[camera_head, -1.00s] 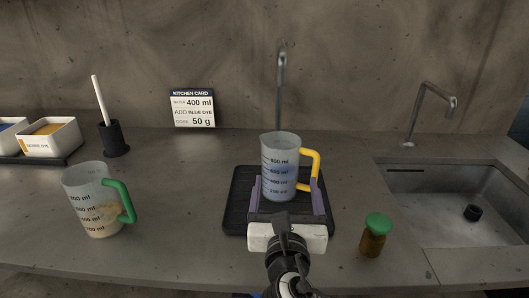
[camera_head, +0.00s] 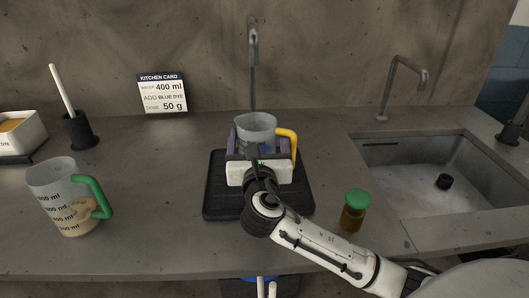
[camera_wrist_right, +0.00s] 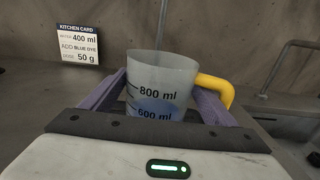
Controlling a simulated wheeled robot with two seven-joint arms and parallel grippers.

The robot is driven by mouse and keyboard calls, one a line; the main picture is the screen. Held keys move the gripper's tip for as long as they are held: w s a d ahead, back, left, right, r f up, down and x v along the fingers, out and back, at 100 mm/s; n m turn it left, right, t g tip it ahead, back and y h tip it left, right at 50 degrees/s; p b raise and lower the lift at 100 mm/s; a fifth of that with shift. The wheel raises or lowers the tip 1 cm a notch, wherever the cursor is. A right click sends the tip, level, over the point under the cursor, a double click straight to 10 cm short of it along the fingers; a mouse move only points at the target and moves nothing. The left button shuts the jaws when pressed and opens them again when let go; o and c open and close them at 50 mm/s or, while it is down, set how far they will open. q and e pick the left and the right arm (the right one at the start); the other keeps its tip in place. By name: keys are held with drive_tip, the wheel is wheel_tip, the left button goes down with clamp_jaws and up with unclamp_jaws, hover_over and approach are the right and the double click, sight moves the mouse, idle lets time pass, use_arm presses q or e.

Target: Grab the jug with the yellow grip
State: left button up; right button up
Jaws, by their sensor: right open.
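The jug with the yellow grip (camera_head: 257,128) is translucent, with measuring marks and blue liquid inside. It appears upright at the back of the black tray (camera_head: 222,205); my gripper hides its base. It also shows in the right wrist view (camera_wrist_right: 160,75), its yellow grip (camera_wrist_right: 218,88) on the right. My right gripper (camera_head: 260,148) is open, its purple fingers on either side of the jug. In the right wrist view the fingers (camera_wrist_right: 158,100) flank the jug; whether they touch it is unclear. My left gripper is not in view.
A green-handled jug (camera_head: 58,195) stands at left. A green-capped jar (camera_head: 353,210) stands right of the tray, close to my right forearm. A tap (camera_head: 254,65) rises behind the jug. The sink (camera_head: 400,205) is at right, a kitchen card (camera_head: 162,93) at the back.

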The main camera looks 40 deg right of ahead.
drive_tip(key=c, duration=1)
drive_tip(key=shift+r, duration=0.1)
drive_tip(key=c, duration=0.4)
drive_tip(key=shift+r, duration=0.1)
